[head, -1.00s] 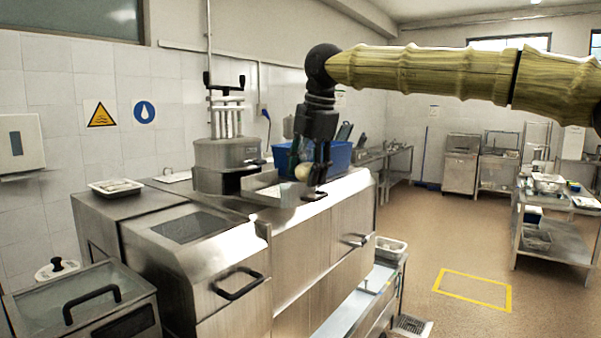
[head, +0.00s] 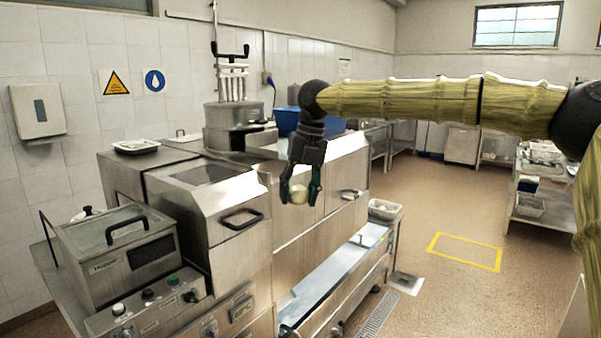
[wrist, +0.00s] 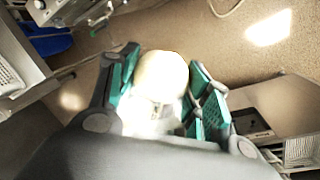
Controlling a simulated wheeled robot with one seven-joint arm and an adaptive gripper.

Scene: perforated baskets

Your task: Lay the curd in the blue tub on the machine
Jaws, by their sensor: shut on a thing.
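The curd (head: 299,194) is a pale, roundish lump. My gripper (head: 300,188) is shut on it, and the arm holds it in the air in front of the steel machine (head: 245,205). In the wrist view the curd (wrist: 161,74) sits between the green finger pads. The blue tub (head: 287,121) stands on top of the machine, behind and above my gripper in the head view. My arm hides part of the tub, and its inside cannot be seen.
A lidded steel unit (head: 120,250) with knobs stands at the front left. A basket (head: 384,209) sits on the low shelf at right. Open floor (head: 400,250) lies right of the machine.

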